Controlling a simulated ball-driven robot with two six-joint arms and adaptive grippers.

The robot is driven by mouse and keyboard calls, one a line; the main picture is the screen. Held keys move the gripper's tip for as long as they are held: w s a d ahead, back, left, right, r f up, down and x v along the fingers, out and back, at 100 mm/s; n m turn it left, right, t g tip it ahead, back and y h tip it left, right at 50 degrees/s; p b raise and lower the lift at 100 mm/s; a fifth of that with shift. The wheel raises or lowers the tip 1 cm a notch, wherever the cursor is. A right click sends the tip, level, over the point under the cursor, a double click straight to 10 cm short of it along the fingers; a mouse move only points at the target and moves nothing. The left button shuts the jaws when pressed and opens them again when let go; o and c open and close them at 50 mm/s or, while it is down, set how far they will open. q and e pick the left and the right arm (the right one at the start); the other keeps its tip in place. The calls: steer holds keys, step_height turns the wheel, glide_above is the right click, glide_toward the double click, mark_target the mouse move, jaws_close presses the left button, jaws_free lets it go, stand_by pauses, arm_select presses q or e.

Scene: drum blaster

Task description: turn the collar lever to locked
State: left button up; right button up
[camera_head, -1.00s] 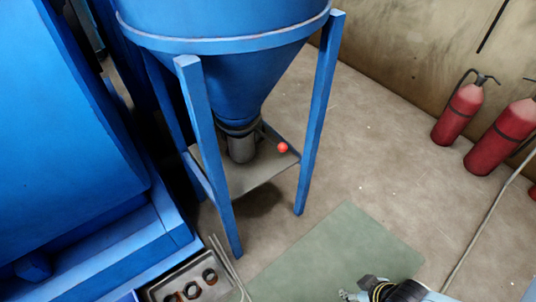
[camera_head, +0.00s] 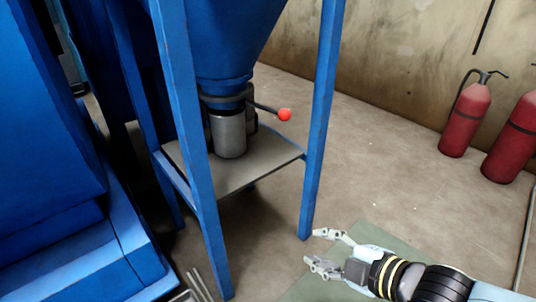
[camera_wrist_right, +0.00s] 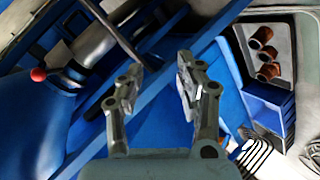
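The collar lever (camera_head: 264,107) is a thin dark rod ending in a red ball knob (camera_head: 285,114). It sticks out to the right from the dark collar (camera_head: 226,98) under the blue hopper (camera_head: 238,42). A grey metal canister (camera_head: 229,134) sits below the collar on the stand's shelf. My right gripper (camera_head: 318,250) is open and empty, low and right of the stand, well apart from the lever. In the right wrist view its two fingers (camera_wrist_right: 160,90) are spread, and the red knob (camera_wrist_right: 38,74) shows at the left. My left gripper is not in view.
Blue stand legs (camera_head: 319,120) frame the shelf (camera_head: 255,164), one between my right gripper and the lever. Red extinguishers (camera_head: 465,118) stand by the back wall. A green mat (camera_head: 375,238) lies below my right arm. A tray with rusty rings (camera_wrist_right: 288,32) shows in the right wrist view.

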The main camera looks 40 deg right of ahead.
steer(key=w+d+r+n+t+y+p, duration=0.25)
steer(key=w+d+r+n, duration=0.25)
steer(key=w+r+n, duration=0.5)
steer(key=n+t+y+p, duration=0.2)
steer(key=n+t, duration=0.1)
steer(key=n, duration=0.5)
glide_toward(269, 109)
steer(key=shift+s+d+r+g+h, duration=0.1)
steer(key=shift+s+d+g+h, duration=0.1)
steer(key=shift+s+g+h, duration=0.05)
steer(key=shift+n, duration=0.5)
steer(key=b+x, duration=0.4)
steer(key=x, duration=0.6)
steer(key=shift+d, duration=0.15)
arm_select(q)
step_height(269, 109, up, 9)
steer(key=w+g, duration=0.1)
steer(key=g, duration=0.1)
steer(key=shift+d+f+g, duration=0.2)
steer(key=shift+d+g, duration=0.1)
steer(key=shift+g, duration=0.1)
arm_select(e)
steer(key=shift+w, duration=0.5)
jaws_close()
